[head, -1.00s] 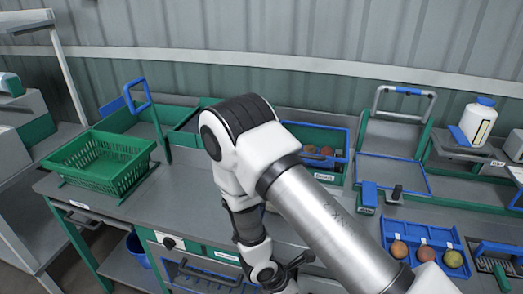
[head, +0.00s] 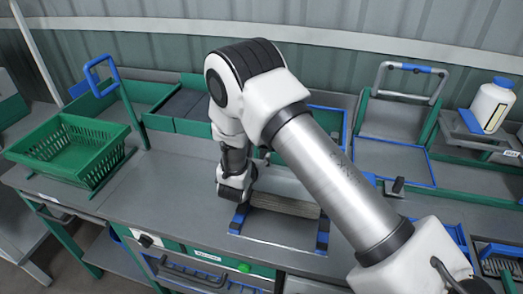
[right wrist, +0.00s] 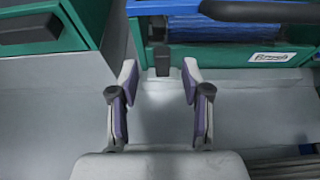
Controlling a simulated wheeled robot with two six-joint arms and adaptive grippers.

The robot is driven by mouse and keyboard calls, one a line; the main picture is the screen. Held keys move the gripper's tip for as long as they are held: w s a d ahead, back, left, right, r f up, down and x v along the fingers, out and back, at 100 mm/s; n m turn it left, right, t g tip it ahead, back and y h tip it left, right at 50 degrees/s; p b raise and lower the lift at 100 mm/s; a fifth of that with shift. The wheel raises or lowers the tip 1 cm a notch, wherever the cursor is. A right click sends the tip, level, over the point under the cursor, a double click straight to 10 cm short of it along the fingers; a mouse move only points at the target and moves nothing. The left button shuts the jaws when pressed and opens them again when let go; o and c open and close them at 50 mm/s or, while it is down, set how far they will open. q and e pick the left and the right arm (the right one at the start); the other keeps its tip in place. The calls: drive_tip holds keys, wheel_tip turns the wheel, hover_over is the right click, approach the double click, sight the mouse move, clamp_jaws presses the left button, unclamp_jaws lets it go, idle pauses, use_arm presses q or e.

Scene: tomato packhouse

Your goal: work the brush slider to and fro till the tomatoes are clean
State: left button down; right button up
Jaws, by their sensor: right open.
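A long grey-brown ridged bar (head: 285,206), which looks like the brush, lies between blue end pieces (head: 322,236) on the bench in the head view. Its ridged edge shows at the lower right of the right wrist view (right wrist: 290,165). My right gripper (right wrist: 160,78) is open and empty. A small dark block (right wrist: 163,60) on the front of a green-edged bin lies just beyond and between its fingertips; I cannot tell whether they touch. In the head view my right arm largely hides the gripper. No tomatoes show clearly now. My left gripper is not in view.
A green basket (head: 68,150) stands at the left. A blue-lined bin (right wrist: 215,28) with a white label is ahead. A white bottle (head: 492,105) and a blue-edged tray (head: 395,162) are at the right. The bench's left middle (head: 165,185) is clear.

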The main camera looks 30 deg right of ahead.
sight(261, 154)
drive_tip(key=x, duration=0.5)
drive_tip(key=shift+d+f+p, duration=0.2)
drive_tip(key=shift+f+p, duration=0.1)
drive_tip(key=shift+f, duration=0.15)
drive_tip(key=shift+s+a+r, duration=0.25)
drive_tip(key=shift+a+r, duration=0.05)
drive_tip(key=shift+s+a+r, duration=0.1)
drive_tip(key=c, duration=0.3)
clamp_jaws()
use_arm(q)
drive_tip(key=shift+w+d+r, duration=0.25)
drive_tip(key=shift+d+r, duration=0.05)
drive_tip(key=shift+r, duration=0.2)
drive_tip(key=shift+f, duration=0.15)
